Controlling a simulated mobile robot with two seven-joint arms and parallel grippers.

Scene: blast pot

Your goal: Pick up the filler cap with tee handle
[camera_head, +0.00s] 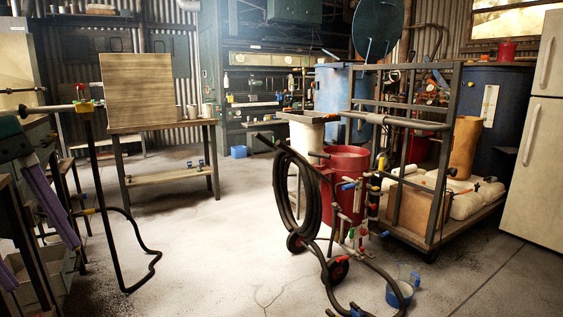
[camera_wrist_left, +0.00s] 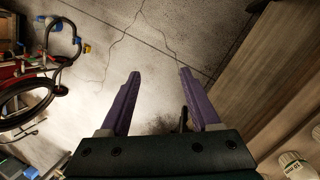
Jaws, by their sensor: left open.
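The red blast pot (camera_head: 346,168) stands in the middle of the head view, with a black hose coiled on its left side. I cannot make out the filler cap with tee handle for certain in either view. My left gripper (camera_head: 45,266) is at the left edge of the head view, far left of the pot. Its two purple fingers are apart. In the left wrist view the open gripper (camera_wrist_left: 160,74) has bare floor between its fingertips. A small dark upright shape (camera_wrist_left: 183,118) shows near the right finger, too unclear to name. My right gripper is not in view.
A wooden-topped bench (camera_head: 165,127) with a board stands at the left back. A metal cart (camera_head: 431,238) stands right of the pot. The floor between bench and pot is open.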

